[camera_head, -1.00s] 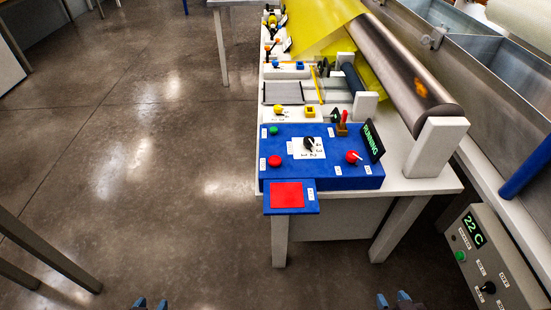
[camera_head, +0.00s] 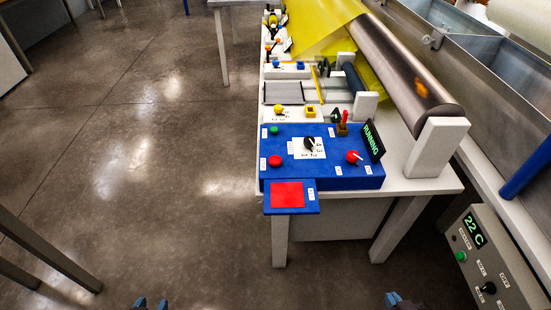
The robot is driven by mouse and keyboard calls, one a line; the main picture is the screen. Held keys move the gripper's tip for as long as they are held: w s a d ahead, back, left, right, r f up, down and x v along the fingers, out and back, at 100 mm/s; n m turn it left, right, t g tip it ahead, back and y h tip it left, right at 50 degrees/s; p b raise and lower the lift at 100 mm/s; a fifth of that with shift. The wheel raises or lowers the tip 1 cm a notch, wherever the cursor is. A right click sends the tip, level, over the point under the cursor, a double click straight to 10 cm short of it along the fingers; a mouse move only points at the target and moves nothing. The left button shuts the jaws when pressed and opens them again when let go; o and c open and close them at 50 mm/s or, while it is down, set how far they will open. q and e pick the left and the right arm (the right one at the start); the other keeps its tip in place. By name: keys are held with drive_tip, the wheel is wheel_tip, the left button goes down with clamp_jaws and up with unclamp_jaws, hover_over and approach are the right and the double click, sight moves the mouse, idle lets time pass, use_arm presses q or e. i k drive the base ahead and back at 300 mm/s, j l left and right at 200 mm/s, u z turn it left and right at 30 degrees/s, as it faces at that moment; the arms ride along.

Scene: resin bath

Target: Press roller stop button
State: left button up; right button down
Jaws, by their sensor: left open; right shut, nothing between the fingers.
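A blue control box (camera_head: 325,177) sits at the near end of the white table. A round red button (camera_head: 275,161) is on its left side, below a smaller green button (camera_head: 274,130). A black dial (camera_head: 309,143) and a red knob (camera_head: 353,156) are to the right. A flat red pad (camera_head: 287,195) is on the front ledge. The labels are too small to read. A display (camera_head: 372,140) reads RUNNING in green. My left gripper (camera_head: 151,303) is open at the bottom edge, over the floor. My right gripper (camera_head: 393,299) is shut and empty at the bottom edge. Both are apart from the box.
A large metal roller (camera_head: 405,75) with yellow film (camera_head: 320,25) runs along the white table (camera_head: 425,186). A grey panel (camera_head: 497,258) showing 22 C stands at the lower right. Metal baths (camera_head: 520,70) line the right side.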

sight(274, 160)
drive_tip(key=i+j+z, duration=0.1)
drive_tip(key=z, duration=0.5)
drive_tip(key=i+j+z, duration=0.1)
drive_tip(key=j+z, duration=0.15)
drive_tip(key=j, duration=0.15)
drive_tip(key=j+z, duration=0.25)
drive_tip(key=j, duration=0.2)
drive_tip(key=i+j, duration=0.1)
drive_tip(key=j, duration=0.5)
drive_tip(key=i+j+z, duration=0.1)
drive_tip(key=j, duration=1.05)
drive_tip(key=i+z, duration=0.05)
